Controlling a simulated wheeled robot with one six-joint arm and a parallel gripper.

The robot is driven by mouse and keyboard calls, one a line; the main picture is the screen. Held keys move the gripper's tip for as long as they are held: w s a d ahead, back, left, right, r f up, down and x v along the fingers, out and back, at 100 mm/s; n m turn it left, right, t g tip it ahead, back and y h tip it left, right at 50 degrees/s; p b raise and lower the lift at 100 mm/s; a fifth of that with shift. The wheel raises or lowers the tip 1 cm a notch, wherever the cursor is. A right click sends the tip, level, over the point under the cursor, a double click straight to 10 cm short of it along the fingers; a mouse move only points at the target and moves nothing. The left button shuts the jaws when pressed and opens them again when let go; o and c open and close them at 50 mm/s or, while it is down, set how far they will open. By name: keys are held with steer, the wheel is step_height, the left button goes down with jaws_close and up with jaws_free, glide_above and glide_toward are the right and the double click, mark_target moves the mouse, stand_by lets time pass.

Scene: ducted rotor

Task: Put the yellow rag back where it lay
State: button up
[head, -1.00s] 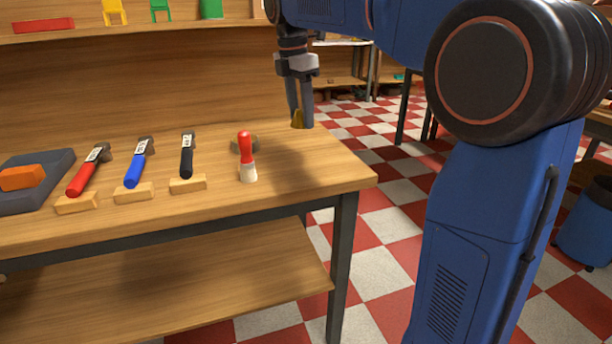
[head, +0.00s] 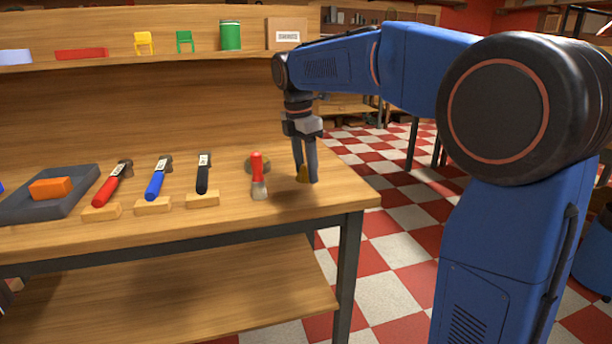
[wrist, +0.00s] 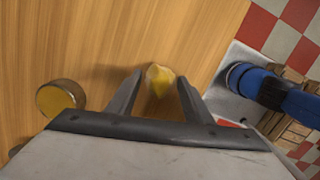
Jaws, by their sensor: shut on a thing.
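The yellow rag (head: 303,174) is a small crumpled piece held between the fingertips of my gripper (head: 306,178). In the head view the gripper points down over the right end of the wooden workbench (head: 335,188), and the rag is at or just above its top; I cannot tell whether it touches. In the wrist view the rag (wrist: 159,79) shows between the two fingers of my gripper (wrist: 158,90), with bare wood around it. The fingers hide part of the rag in the head view.
A red-handled brush (head: 257,175) lies left of my gripper, with a round tin (wrist: 60,98) beside it. Further left are black, blue and red-handled tools on wooden blocks and a grey tray (head: 75,203) with an orange block. The bench's right edge is close.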

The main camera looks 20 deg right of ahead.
mark_target(301, 165)
steer(key=shift+f, duration=1.1)
steer(key=o, duration=1)
steer(key=shift+f, duration=0.1)
steer(key=r, duration=0.4)
steer(key=a+r, duration=0.1)
steer(key=r, duration=0.7)
steer(key=shift+s+a+r, duration=0.1)
steer(key=shift+s+a, duration=0.05)
steer(key=shift+a, duration=0.05)
